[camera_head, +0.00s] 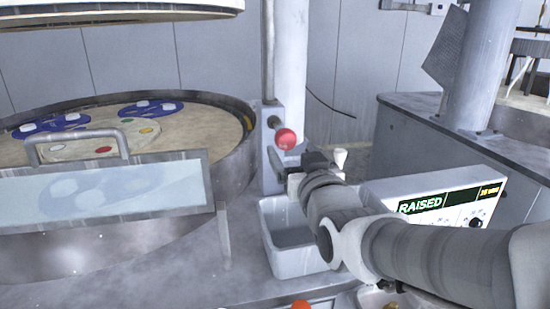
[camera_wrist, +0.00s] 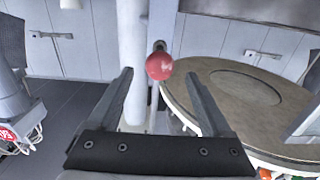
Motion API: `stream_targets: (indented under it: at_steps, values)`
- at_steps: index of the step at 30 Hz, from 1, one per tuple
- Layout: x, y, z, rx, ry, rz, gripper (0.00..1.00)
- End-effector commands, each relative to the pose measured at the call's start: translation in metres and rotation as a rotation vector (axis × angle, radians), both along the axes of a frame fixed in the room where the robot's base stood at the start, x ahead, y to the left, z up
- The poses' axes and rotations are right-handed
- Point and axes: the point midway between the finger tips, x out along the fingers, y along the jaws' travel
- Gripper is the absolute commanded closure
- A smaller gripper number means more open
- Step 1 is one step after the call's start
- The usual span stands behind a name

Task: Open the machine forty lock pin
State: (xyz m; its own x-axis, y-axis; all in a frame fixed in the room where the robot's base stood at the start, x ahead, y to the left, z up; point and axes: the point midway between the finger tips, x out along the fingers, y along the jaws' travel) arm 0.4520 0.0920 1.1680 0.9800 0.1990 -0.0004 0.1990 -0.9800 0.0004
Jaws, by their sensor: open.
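The lock pin shows as a red ball knob (camera_head: 285,138) on a short stem at the side of a grey upright post (camera_head: 270,165). In the wrist view the red knob (camera_wrist: 159,66) sits ahead, between the lines of the two fingers. My gripper (camera_head: 279,157) is close to the knob in the head view, just below it. In the wrist view my gripper (camera_wrist: 159,76) is open, one finger on each side of the knob, with nothing held. I cannot tell whether the fingertips reach as far as the knob.
A round platen tub (camera_head: 225,165) stands left, with a clear hinged guard (camera_head: 100,190) and metal handle in front. A grey bin (camera_head: 290,240) lies below my arm. A panel (camera_head: 440,200) reading "RAISED" stands right. Another machine (camera_head: 430,125) is behind it.

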Motion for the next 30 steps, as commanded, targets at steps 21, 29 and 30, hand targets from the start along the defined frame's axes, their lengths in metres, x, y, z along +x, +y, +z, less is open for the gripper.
stream_targets:
  at_steps: [21, 29, 30]
  values:
    - [-0.075, -0.016, -0.001, 0.001, -0.003, -0.001, 0.17]
    - [-0.085, -0.017, -0.001, 0.000, 0.000, 0.000, 0.17]
    - [-0.086, -0.017, 0.000, 0.000, 0.000, 0.000, 0.17]
